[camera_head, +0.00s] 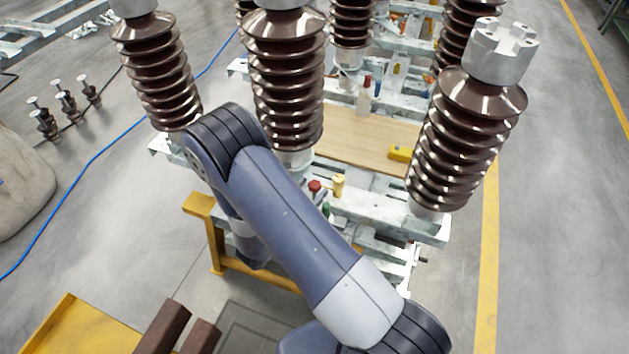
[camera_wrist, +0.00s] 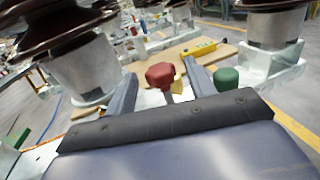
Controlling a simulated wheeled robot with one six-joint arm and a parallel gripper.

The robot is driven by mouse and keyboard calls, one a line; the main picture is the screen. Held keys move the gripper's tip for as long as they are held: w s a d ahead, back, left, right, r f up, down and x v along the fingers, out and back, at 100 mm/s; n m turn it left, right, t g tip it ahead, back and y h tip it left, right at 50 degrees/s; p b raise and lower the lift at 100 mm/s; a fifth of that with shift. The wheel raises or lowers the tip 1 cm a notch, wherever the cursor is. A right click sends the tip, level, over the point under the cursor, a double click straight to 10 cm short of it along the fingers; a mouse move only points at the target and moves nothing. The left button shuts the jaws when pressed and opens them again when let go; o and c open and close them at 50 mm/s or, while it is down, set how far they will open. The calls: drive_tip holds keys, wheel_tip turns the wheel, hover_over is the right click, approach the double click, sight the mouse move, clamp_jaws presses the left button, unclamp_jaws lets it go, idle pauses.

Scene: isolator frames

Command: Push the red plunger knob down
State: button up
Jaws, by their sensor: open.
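The red plunger knob (camera_head: 314,187) stands on the pale metal frame beside my arm in the head view. In the wrist view the red knob (camera_wrist: 160,75) shows between the two fingers of my gripper (camera_wrist: 160,69). The fingers are open and spread to either side of it, with gaps in the picture. Whether they touch it or how far beyond them it stands, I cannot tell. The knob's lower stem is partly hidden by the dark gripper body. My fingers are hidden behind my arm in the head view.
A green knob (camera_wrist: 226,79) stands right of my right finger, and a yellow knob (camera_head: 338,183) is close to the red one. Tall brown ribbed insulators (camera_head: 465,135) rise around the frame. A wooden board (camera_head: 350,138) with a yellow block (camera_head: 400,153) lies behind.

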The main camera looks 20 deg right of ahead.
drive_tip(key=shift+x, duration=1.2)
clamp_jaws()
